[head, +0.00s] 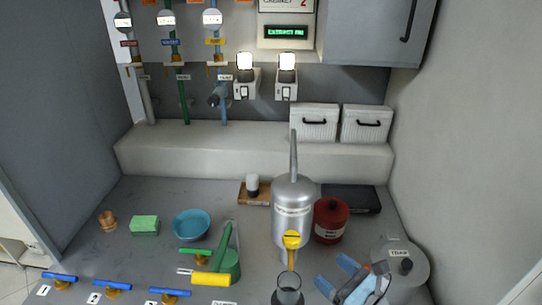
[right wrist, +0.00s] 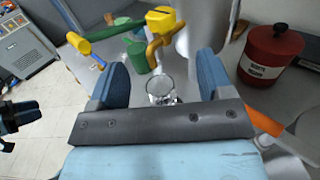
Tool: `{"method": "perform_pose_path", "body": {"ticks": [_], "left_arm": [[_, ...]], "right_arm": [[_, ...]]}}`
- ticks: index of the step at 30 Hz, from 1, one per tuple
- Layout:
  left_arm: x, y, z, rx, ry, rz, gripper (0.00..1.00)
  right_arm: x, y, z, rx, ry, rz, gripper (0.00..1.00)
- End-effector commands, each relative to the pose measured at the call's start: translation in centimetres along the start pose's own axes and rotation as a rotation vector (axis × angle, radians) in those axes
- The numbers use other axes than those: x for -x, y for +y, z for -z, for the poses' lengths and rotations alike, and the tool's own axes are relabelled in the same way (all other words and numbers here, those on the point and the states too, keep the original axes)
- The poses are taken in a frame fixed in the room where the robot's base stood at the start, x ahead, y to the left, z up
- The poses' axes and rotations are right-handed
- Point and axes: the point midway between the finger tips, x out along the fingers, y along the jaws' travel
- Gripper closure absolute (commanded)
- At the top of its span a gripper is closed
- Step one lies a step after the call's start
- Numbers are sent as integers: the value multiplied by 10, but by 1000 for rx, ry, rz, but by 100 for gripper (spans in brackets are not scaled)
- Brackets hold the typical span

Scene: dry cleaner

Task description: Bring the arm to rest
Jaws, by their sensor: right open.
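My right gripper (head: 337,277) is low in the head view, just right of a dark glass beaker (head: 287,291). Its two blue fingers are spread apart with nothing between them that it grips. In the right wrist view the open fingers (right wrist: 160,85) frame a glass vessel (right wrist: 162,88) that stands beyond them, apart from both. My left gripper does not show in the head view. A dark, partly cut-off shape at the left edge of the right wrist view may be my left gripper (right wrist: 20,118); its jaws cannot be made out.
A silver tank (head: 292,205) with a yellow-handled tap (head: 292,240) stands behind the beaker. A red can (head: 331,220) and a round grey lid (head: 400,262) are near the gripper.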

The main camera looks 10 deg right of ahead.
Motion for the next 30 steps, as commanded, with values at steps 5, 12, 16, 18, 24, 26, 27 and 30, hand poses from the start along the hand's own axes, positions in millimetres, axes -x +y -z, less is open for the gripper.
{"method": "perform_pose_path", "body": {"ticks": [5,12,16,18,24,26,27,30], "left_arm": [[0,-1,0,-1,-3,1,57],[3,-1,3,-2,-4,2,57],[5,-2,6,-2,-2,4,57],[5,-2,7,-3,-2,5,57],[7,-3,8,-2,-2,7,57],[7,-3,8,-2,-2,7,57],[7,-3,8,-1,-2,7,57],[7,-2,8,-1,-3,7,57]], "right_arm": [[6,3,8,-289,-11,51,27],[36,12,56,-1418,-75,301,27],[58,30,96,-2060,-139,494,27],[70,43,114,-2361,-182,600,27],[91,78,148,-2924,-294,845,27],[94,84,152,2993,313,-882,27],[95,87,153,2955,314,-877,27],[96,89,155,2918,315,-873,27]]}}
